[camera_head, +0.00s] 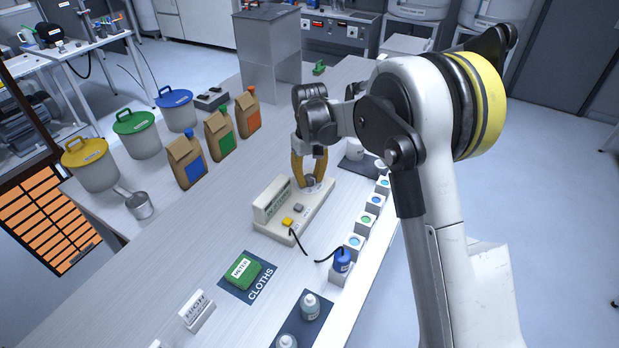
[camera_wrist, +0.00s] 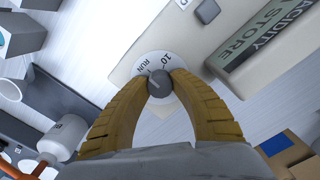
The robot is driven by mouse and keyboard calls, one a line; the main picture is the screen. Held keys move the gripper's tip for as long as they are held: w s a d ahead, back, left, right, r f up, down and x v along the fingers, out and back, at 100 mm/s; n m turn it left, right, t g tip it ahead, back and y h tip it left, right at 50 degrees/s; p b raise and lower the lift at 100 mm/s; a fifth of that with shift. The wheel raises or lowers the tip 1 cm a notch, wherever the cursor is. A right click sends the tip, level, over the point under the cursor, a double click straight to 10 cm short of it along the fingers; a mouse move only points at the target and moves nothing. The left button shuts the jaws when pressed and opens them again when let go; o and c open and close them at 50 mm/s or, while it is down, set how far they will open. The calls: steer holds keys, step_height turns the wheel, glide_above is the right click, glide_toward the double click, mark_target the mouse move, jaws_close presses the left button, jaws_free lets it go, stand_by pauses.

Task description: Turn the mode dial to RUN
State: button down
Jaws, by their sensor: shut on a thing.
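The mode dial is a dark grey round knob (camera_wrist: 158,82) on a white disc printed with "RUN" and "10". It sits at the end of a cream instrument (camera_head: 275,228) on the bench. My gripper (camera_wrist: 160,86) points down at it, its two yellow fingers shut on the knob from either side. In the head view my gripper (camera_head: 311,181) is over the far end of the instrument. A small light mark shows on the knob near the "RUN" side, but I cannot tell exactly where it points. The fingers hide part of the disc.
The instrument's raised panel (camera_head: 272,200) stands beside the dial. Paper bags (camera_head: 187,162) and lidded buckets (camera_head: 137,134) stand left.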

mark_target(310, 177)
stand_by(0.3)
steer(key=c, duration=1.1)
jaws_free()
steer(key=shift+o, duration=0.2)
step_height(310, 177, up, 12)
